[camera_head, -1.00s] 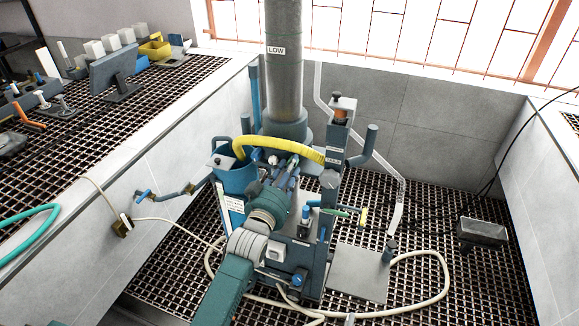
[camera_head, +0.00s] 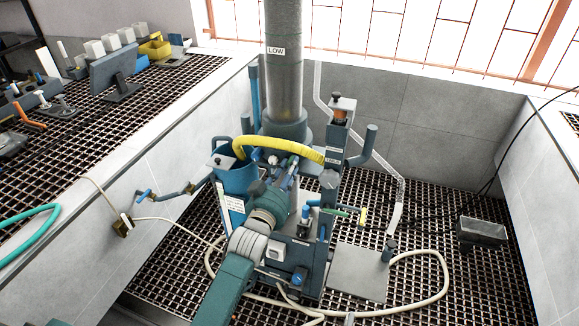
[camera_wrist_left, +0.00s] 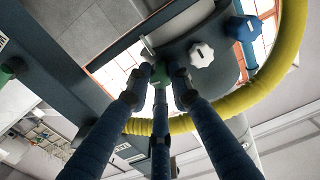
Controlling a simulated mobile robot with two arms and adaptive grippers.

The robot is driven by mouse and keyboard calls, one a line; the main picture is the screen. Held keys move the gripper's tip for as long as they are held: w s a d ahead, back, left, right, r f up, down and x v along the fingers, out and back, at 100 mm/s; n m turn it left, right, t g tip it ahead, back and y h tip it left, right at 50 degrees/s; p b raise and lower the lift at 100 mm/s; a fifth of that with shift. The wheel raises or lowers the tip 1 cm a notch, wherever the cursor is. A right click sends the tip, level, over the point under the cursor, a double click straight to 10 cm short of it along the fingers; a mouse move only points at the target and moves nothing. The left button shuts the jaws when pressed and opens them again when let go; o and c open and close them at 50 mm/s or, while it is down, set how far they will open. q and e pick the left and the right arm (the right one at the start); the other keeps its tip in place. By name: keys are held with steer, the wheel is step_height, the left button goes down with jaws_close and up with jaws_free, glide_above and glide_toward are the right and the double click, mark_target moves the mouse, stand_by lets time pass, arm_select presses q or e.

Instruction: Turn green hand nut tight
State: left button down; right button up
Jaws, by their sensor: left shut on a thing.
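My left gripper (camera_head: 285,178) reaches up into the flotation machine, below the yellow hose. In the wrist view its blue fingers (camera_wrist_left: 161,82) are closed in around a small green hand nut (camera_wrist_left: 159,73) at their tips. Most of the nut is hidden by the fingertips, so how tight it sits cannot be seen. In the head view the nut is hidden behind my gripper and wrist. My right gripper is not in view.
A yellow hose (camera_head: 280,144) arches just above my gripper; it also curves close by in the wrist view (camera_wrist_left: 285,55). A white knob (camera_wrist_left: 201,55) and a blue knob (camera_wrist_left: 243,28) sit beside the nut. A grey column (camera_head: 285,80) rises behind.

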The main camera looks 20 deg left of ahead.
arm_select(q)
steer(key=shift+r+m+p, duration=0.15)
steer(key=shift+m+p, duration=0.2)
steer(key=shift+m, duration=6.55)
steer(key=shift+w, duration=0.1)
steer(key=c, duration=1.8)
jaws_free()
steer(key=shift+c, duration=0.2)
